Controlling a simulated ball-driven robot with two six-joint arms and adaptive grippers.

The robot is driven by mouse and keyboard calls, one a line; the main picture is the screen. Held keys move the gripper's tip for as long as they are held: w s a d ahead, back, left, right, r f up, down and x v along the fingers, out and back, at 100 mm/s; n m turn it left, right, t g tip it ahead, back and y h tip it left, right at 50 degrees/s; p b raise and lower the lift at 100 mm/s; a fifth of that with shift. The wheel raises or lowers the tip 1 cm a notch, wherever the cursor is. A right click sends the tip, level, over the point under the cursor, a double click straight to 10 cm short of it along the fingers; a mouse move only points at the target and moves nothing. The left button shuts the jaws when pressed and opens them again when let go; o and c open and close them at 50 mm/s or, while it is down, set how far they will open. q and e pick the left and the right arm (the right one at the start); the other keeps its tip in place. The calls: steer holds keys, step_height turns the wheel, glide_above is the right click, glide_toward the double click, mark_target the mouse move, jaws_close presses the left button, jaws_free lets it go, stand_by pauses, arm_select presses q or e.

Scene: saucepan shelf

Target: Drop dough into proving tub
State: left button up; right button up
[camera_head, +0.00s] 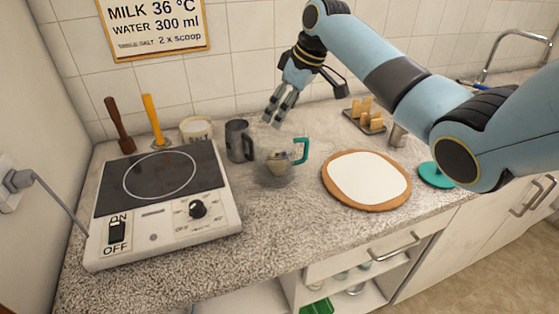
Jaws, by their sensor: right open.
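A clear vessel (270,180) with a teal handle (302,150) stands on the counter right of the hob. A pale rounded lump (278,162), which looks like dough, shows within its outline. My right gripper (273,121) is open and empty, fingers pointing down, behind and above the vessel and apart from it. I cannot tell for certain whether the vessel is the proving tub. My left gripper is out of view.
A grey metal mug (239,141) and a white salt pot (196,129) stand left of the vessel. The hob (161,215) fills the left. A round board with a white top (367,178) lies to the right. The front middle counter is clear.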

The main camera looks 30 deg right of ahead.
steer(key=v, duration=1.2)
steer(key=shift+w, duration=0.1)
